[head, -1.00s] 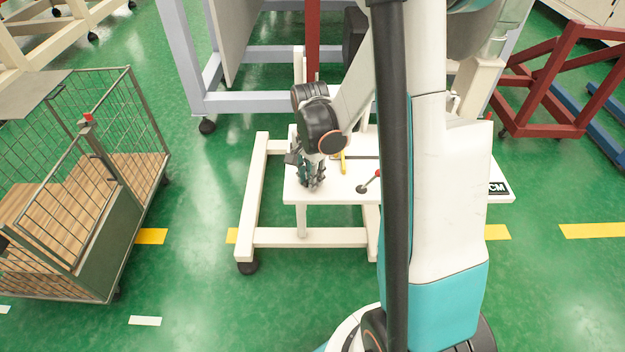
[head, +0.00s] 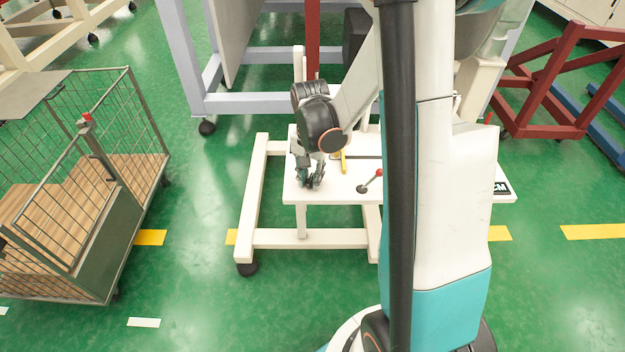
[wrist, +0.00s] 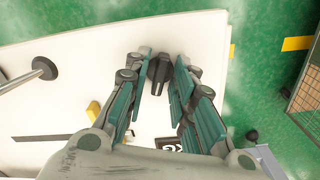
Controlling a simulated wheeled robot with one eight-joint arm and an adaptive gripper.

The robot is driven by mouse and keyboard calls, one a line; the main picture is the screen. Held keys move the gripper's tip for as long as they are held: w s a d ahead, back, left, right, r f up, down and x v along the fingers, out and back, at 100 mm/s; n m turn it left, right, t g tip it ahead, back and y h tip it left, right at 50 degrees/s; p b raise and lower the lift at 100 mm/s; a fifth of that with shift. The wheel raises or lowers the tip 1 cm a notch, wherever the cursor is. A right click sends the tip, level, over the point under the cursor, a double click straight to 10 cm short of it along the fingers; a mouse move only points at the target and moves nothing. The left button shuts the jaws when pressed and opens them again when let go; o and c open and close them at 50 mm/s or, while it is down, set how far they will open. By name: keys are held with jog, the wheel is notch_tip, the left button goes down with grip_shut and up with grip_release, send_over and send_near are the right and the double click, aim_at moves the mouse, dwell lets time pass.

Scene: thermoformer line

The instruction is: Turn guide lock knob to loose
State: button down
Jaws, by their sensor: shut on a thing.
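The guide lock knob (wrist: 158,76) is a small black knob on the white tabletop, seen between my gripper's fingers in the wrist view. Its pointer setting is too small to read. My gripper (wrist: 162,58) has its two teal-padded fingers on either side of the knob and is shut on it. In the head view my gripper (head: 311,184) points down at the front left of the white table (head: 330,197), and the knob is hidden behind the fingers there. A dark label with white marks (wrist: 168,145) lies partly hidden between the fingers.
A lever with a red ball (head: 371,181) stands right of my gripper on the table. A yellow piece (head: 343,163) and a dark slot (head: 366,157) lie behind. A wire cart (head: 85,235) stands left, with green floor between.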

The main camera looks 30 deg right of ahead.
jog(key=shift+n, duration=1.4)
jog(key=shift+n+b, duration=0.3)
jog(key=c, duration=1.3)
grip_release()
